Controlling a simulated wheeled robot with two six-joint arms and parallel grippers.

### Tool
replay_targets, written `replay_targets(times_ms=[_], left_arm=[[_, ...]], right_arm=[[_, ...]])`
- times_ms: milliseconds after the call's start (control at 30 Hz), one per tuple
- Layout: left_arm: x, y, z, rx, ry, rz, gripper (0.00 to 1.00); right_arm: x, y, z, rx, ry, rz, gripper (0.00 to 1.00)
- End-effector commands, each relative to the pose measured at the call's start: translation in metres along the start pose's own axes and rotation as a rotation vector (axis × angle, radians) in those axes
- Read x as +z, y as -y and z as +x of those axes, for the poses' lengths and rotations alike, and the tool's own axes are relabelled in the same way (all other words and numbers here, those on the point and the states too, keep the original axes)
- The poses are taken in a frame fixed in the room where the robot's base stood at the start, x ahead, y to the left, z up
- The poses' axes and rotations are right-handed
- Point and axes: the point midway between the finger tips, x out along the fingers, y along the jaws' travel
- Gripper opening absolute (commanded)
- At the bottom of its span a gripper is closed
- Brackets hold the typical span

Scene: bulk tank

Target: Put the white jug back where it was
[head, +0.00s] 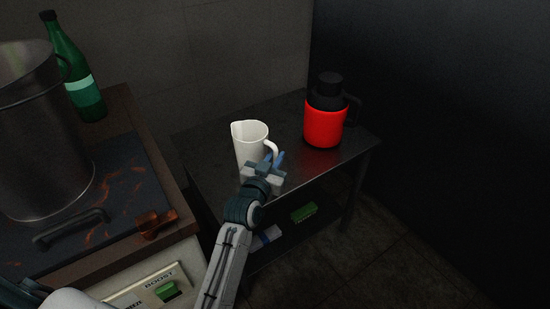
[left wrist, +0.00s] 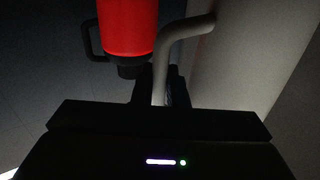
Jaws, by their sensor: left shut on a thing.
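The white jug (head: 250,138) stands upright at the left part of the dark side table (head: 210,170), as far as the head view shows. Its handle faces right and toward me. My left gripper (head: 274,162) is at the handle and shut on it. In the left wrist view the handle (left wrist: 172,62) runs down between the fingers, and the jug's pale wall (left wrist: 245,60) fills the right side. I cannot tell whether the jug's base touches the table; the gripper hides part of it. My right gripper is not in view.
A red and black flask (head: 323,122) stands on the table right of the jug; it also shows in the left wrist view (left wrist: 127,25). At left are a metal pot (head: 42,145), a green bottle (head: 78,75) and a brown wooden object (head: 155,222). A green item (head: 304,212) lies on the lower shelf.

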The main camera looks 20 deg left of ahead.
Motion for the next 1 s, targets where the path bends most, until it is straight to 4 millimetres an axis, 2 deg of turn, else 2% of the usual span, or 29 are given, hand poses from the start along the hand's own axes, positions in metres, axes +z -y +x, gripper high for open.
replay_targets(times_ms=[67,100,167,200,567,667,1000], left_arm=[[0.001,0.0,0.0,0.0,0.0,0.001,0.0],[0.001,0.0,0.0,0.0,0.0,0.0,0.2],[0.001,0.0,0.0,0.0,0.0,0.0,0.32],[0.001,0.0,0.0,0.0,0.0,0.0,0.34],[-0.003,0.0,0.0,0.0,-0.001,0.0,0.34],[-0.001,0.0,-0.015,0.0,0.001,0.0,0.34],[0.0,0.0,-0.085,0.0,0.003,0.0,0.34]], right_arm=[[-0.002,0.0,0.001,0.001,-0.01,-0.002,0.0],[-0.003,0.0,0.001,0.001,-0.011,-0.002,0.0],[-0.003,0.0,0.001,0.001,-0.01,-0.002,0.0],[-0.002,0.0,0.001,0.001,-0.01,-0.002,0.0],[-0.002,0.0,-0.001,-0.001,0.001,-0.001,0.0],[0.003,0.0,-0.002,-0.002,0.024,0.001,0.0],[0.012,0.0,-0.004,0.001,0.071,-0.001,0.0]])
